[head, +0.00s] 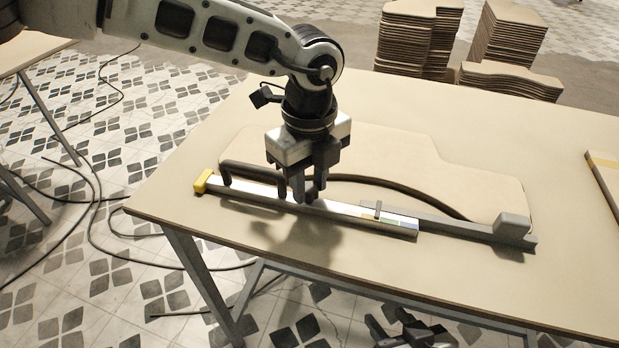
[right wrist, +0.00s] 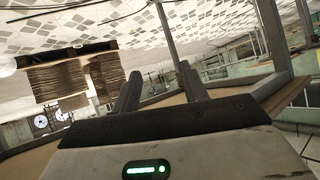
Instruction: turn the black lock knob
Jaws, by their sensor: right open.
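A long measuring tool lies on the table, with a silver bar (head: 345,210), a yellow end cap (head: 201,181), a black handle (head: 252,178) and a grey sliding bar (head: 455,226) ending in a grey block (head: 511,227). A small dark upright piece (head: 378,208) stands on the bar; I cannot tell if it is the lock knob. My left gripper (head: 306,196) points down over the bar, right of the handle. Its fingers look close together and may hide a knob between them. My right gripper (head: 410,332) is open and empty, low at the front; its fingers show in the right wrist view (right wrist: 158,85).
A pale curved board (head: 400,160) lies flat behind the tool. Stacks of boards (head: 418,40) stand beyond the table (head: 575,270). Another board (head: 606,178) lies at the right edge. The table's front right is clear. Cables (head: 95,215) run across the floor at left.

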